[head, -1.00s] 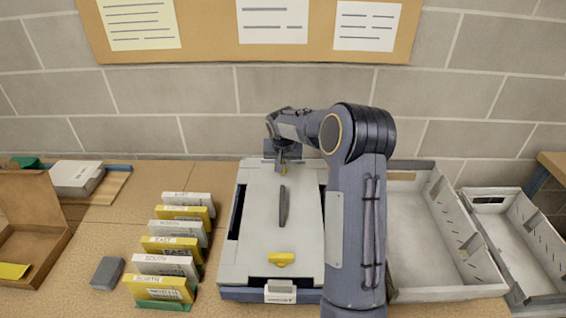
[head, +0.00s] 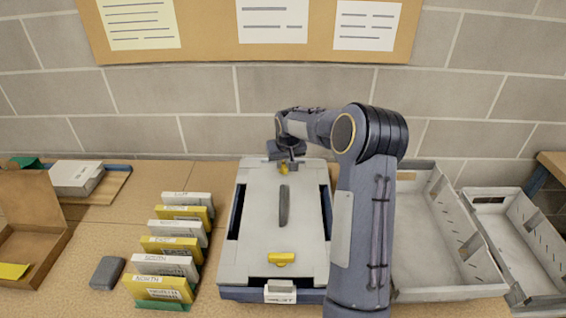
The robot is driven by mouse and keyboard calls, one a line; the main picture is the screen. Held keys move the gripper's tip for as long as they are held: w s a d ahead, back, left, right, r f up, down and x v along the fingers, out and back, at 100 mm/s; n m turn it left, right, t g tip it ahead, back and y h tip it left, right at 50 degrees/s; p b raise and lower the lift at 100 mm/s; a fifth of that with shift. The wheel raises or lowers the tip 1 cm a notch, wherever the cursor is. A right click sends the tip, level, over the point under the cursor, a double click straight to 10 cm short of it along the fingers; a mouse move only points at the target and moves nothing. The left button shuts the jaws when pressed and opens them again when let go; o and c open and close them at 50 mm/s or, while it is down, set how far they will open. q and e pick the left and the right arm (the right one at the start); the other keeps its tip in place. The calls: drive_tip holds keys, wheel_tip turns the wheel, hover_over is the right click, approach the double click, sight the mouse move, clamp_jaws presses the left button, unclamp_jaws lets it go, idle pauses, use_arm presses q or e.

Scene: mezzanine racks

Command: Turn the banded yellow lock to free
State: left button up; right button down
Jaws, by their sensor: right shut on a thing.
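A box with a pale grey lid (head: 256,215) stands on the bench, with a dark handle (head: 284,206) along the lid's middle. A yellow lock (head: 284,169) sits at the lid's far end, mostly covered by my right gripper (head: 287,164). The gripper is shut on this far lock, reaching over it from behind and above. A second yellow lock (head: 281,258) sits at the near end, lying crosswise, with nothing touching it. I cannot make out a band on either lock. My left gripper is out of view.
A row of white and yellow labelled cards (head: 178,262) stands left of the box, beside a small grey block (head: 107,272). An open brown carton (head: 38,215) is at far left. Empty grey trays (head: 440,290) stand at right, partly behind my right arm.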

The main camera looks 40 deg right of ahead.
drive_tip(key=n+y, duration=0.1)
drive_tip(key=n, duration=0.3)
drive_tip(key=shift+d+n+y, duration=0.2)
drive_tip(key=shift+n+y, duration=0.1)
drive_tip(key=shift+y, duration=0.1)
drive_tip(key=n+y, duration=0.1)
drive_tip(key=n, duration=0.2)
drive_tip(key=shift+d+n, duration=0.15)
drive_tip(key=shift+n, duration=0.25)
drive_tip(key=n+y, duration=0.1)
drive_tip(key=n, duration=0.1)
drive_tip(key=shift+n, duration=0.3)
drive_tip(key=shift+w+n+g+y+p, duration=0.1)
drive_tip(key=shift+n+g+y+p, duration=0.3)
drive_tip(key=shift+n, duration=0.55)
drive_tip(key=shift+n+g+y+p, duration=0.3)
drive_tip(key=shift+n+p, duration=0.1)
drive_tip(key=shift+n, duration=0.55)
drive_tip(key=c, duration=1.4)
unclamp_jaws()
